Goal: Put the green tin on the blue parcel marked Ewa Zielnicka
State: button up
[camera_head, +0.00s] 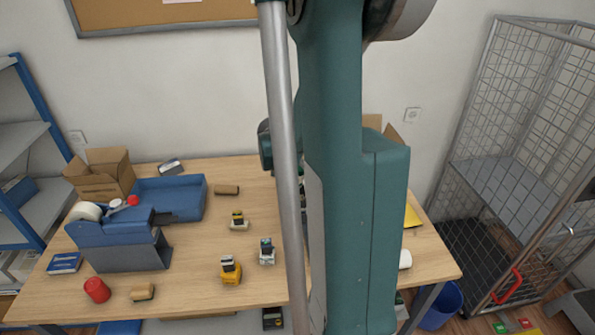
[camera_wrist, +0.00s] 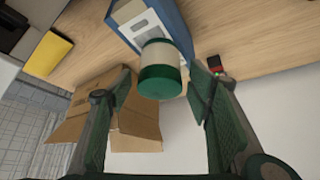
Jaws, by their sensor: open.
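In the wrist view, the green tin (camera_wrist: 160,84) with a pale band around its middle lies between the two fingers of my gripper (camera_wrist: 163,85). The fingers are open, with a visible gap on each side of the tin. Directly behind the tin is a blue parcel (camera_wrist: 178,20) with a white label; its print is too small to read. The tin overlaps the parcel in this view, and I cannot tell whether it rests on it or is apart. In the head view my arm hides the gripper, the tin and this parcel.
An open cardboard box (camera_wrist: 88,105) is close beside the left finger. A yellow item (camera_wrist: 48,52) and a small dark item (camera_wrist: 215,64) lie on the table.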

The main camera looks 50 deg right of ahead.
jog(key=v, duration=1)
jog(key=shift+a+r+p, duration=0.15)
jog(key=shift+r+p, duration=0.05)
jog(key=shift+p, duration=0.2)
dwell(0.4)
jog(key=shift+a, duration=0.1)
jog(key=a+r+n+t+y, duration=0.1)
jog(key=a+r+n+t, duration=0.2)
jog(key=a, duration=1)
jog(key=a+r+n+t+y, duration=0.1)
jog(key=a+r+n+y, duration=0.3)
jog(key=a, duration=0.9)
jog(key=s+a+n+t, duration=0.1)
jog(key=s+a+n, duration=0.3)
jog(key=a, duration=0.6)
jog(key=s+a+n+t+y, duration=0.1)
jog(key=s+a+n, duration=0.3)
jog(key=a, duration=0.7)
jog(key=shift+s+f+n, duration=0.15)
jog(key=shift+s+n, duration=0.25)
jog(key=shift+s, duration=0.7)
jog(key=shift+a, duration=0.1)
